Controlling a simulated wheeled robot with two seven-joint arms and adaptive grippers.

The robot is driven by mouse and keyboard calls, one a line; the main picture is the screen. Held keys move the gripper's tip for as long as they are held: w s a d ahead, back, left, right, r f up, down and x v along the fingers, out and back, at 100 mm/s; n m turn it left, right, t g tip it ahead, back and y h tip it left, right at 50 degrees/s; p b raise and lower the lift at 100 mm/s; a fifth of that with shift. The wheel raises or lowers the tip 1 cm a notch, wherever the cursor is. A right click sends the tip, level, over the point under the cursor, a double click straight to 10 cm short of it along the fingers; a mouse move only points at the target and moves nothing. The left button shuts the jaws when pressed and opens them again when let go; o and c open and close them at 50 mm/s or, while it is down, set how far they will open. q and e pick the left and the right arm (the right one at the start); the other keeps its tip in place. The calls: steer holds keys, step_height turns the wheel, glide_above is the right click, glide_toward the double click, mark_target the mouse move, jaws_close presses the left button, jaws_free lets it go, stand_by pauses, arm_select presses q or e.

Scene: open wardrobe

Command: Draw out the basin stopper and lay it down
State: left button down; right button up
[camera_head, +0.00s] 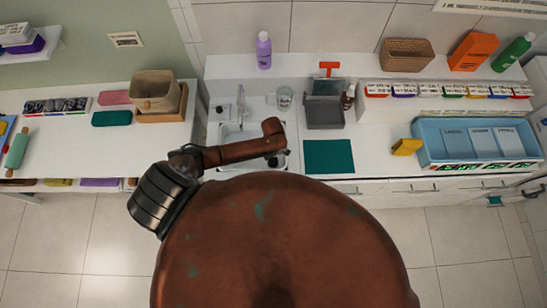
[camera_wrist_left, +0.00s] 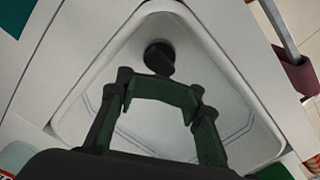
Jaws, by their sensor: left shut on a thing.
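The dark, round stopper (camera_wrist_left: 160,60) shows in the left wrist view, toward the narrow-looking upper end of the white basin (camera_wrist_left: 203,42). My left gripper (camera_wrist_left: 161,84), with dark green fingers, is shut on the stopper at its fingertips. I cannot tell whether the stopper sits in the drain or is a little above it. My right gripper is not in view.
A faucet (camera_head: 240,103) and a glass (camera_head: 285,97) stand behind the basin. A grey dustpan-like bin (camera_head: 324,114) and a teal mat (camera_head: 329,156) lie right of it. A yellow block (camera_head: 406,146) and a blue tray (camera_head: 430,134) are farther right. Some white counter between them is bare.

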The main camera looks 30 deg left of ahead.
arm_select(q)
steer(key=shift+r, duration=0.25)
steer(key=c, duration=1.2)
jaws_free()
steer(key=shift+c, duration=0.2)
steer(key=shift+o, duration=0.5)
steer(key=shift+o, duration=1)
steer(key=shift+r, duration=0.1)
step_height(320, 180, up, 8)
